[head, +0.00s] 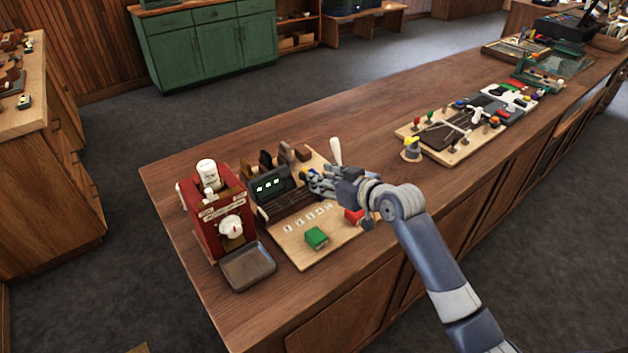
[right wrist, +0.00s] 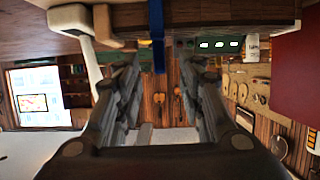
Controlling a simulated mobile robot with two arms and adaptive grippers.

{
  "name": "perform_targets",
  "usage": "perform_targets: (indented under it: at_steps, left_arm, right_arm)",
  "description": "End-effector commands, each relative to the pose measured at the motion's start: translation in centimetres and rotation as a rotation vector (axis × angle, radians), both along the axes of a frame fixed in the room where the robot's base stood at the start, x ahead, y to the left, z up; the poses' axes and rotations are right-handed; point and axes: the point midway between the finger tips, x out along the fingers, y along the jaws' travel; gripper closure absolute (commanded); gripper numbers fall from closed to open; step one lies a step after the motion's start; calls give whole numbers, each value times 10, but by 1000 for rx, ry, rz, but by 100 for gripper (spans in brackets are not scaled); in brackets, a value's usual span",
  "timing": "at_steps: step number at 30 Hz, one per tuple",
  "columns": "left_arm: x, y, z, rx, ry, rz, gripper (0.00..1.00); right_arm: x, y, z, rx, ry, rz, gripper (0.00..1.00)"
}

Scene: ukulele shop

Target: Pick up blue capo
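A narrow blue piece, which looks like the blue capo (right wrist: 157,36), stands between and just beyond my right fingertips in the right wrist view. In the head view a small blue and yellow bit (head: 304,173) shows at the tips of my right gripper (head: 315,183), mostly hidden by it. My right gripper, also in the right wrist view (right wrist: 165,68), has its two fingers well apart with a clear gap. It reaches over the wooden board (head: 289,247) on the counter. My left gripper is in neither view.
A red machine (head: 222,213) and a grey tray (head: 248,266) stand left of the board. A green block (head: 316,238) and a red block (head: 354,216) lie on it. A white-handled tool (head: 336,152) rises behind my gripper. The counter's middle (head: 370,130) is mostly clear.

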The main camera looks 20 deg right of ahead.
Motion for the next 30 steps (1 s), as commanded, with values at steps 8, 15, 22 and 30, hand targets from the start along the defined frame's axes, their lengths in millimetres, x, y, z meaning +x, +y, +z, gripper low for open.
perform_targets:
  at_steps: [8, 15, 22, 30]
  left_arm:
    - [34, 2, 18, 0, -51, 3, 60]
    - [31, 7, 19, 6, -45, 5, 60]
    - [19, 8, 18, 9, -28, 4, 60]
    - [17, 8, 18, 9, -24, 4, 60]
  right_arm:
    - [30, 11, -12, 3, 2, 0, 64]
    - [40, 15, -18, 1, 0, 1, 64]
    - [40, 15, -18, 1, 0, 0, 76]
    - [40, 15, -18, 1, 0, 0, 100]
